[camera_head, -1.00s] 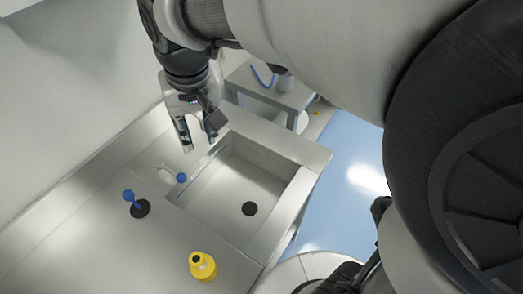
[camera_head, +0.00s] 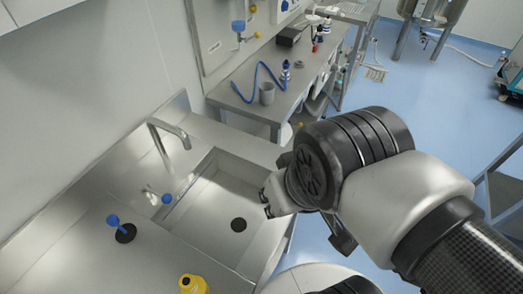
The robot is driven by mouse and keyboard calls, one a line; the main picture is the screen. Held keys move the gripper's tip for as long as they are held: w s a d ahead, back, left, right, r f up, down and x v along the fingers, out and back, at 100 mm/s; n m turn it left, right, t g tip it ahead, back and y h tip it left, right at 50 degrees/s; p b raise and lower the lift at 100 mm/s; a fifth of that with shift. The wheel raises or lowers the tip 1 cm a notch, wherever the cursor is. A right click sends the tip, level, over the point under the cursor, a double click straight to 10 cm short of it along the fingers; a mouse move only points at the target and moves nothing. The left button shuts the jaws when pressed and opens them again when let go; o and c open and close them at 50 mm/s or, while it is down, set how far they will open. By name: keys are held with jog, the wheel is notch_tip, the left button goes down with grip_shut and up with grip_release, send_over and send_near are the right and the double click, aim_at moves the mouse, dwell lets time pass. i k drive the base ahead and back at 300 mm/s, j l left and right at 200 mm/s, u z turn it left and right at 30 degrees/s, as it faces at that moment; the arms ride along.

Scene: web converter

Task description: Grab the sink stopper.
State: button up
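My arm reaches in from the right. My gripper (camera_head: 268,196) is at the right side of the basin, well to the right of the stopper and apart from it. The wrist hides most of the gripper, so its opening does not show.
A steel tap (camera_head: 165,135) arches at the back of the sink, with a small blue-ended part (camera_head: 166,199) near the basin's left edge. A yellow bottle (camera_head: 192,285) stands at the front. A bench (camera_head: 235,100) behind holds a grey cup (camera_head: 267,94) and blue hose.

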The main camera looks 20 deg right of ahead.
aim_at(126, 233)
jog(key=u, duration=1.65)
